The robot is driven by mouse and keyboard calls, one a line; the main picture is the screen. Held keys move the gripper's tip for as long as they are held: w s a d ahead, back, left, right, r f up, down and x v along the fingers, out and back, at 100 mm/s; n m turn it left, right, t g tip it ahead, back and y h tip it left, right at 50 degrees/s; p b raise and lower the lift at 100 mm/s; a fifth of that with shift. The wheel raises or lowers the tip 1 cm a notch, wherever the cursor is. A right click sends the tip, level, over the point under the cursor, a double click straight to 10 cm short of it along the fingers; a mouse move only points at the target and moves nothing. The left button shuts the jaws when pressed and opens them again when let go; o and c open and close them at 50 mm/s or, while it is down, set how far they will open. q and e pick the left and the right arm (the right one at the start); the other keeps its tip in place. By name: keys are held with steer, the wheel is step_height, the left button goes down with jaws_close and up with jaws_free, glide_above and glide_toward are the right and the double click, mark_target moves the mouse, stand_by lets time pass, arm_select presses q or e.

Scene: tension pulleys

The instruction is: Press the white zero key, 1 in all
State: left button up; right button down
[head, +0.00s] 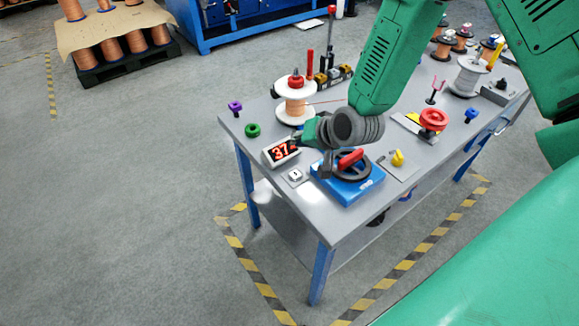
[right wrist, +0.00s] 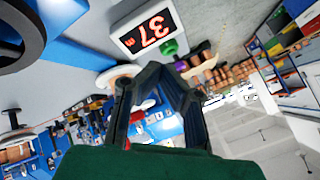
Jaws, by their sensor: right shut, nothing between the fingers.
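The white zero key (head: 295,175) sits on a small pale plate on the workbench, just in front of the display (head: 282,152), which reads 37 in red. The display also shows upside down in the right wrist view (right wrist: 148,33). My right gripper (head: 300,138) is above the bench, near the display and behind the key, apart from the key as far as I can tell. Its dark fingers (right wrist: 158,74) are shut with nothing between them. I cannot make out the key in the right wrist view. My left gripper is not in view.
A blue device (head: 348,188) with a black handwheel and red grip stands right of the key. A copper spool (head: 294,98) stands behind the display. Green (head: 253,130) and purple (head: 235,107) knobs are at the left edge. A yellow knob (head: 397,158) is farther right.

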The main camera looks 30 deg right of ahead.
mark_target(296, 174)
steer(key=f+b, duration=0.4)
steer(key=f, duration=0.1)
steer(key=f+b, duration=0.3)
steer(key=shift+a, duration=0.25)
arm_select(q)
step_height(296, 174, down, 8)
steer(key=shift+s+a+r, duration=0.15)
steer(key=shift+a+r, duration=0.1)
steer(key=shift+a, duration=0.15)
arm_select(e)
steer(key=shift+a+f, duration=0.15)
steer(key=shift+f, duration=0.2)
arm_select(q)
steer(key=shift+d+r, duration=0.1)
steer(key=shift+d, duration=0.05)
arm_select(e)
steer(key=shift+f, duration=0.1)
arm_select(q)
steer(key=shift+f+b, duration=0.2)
steer(key=shift+b, duration=0.1)
arm_select(e)
steer(key=shift+s+f, duration=0.1)
steer(key=shift+f, duration=0.15)
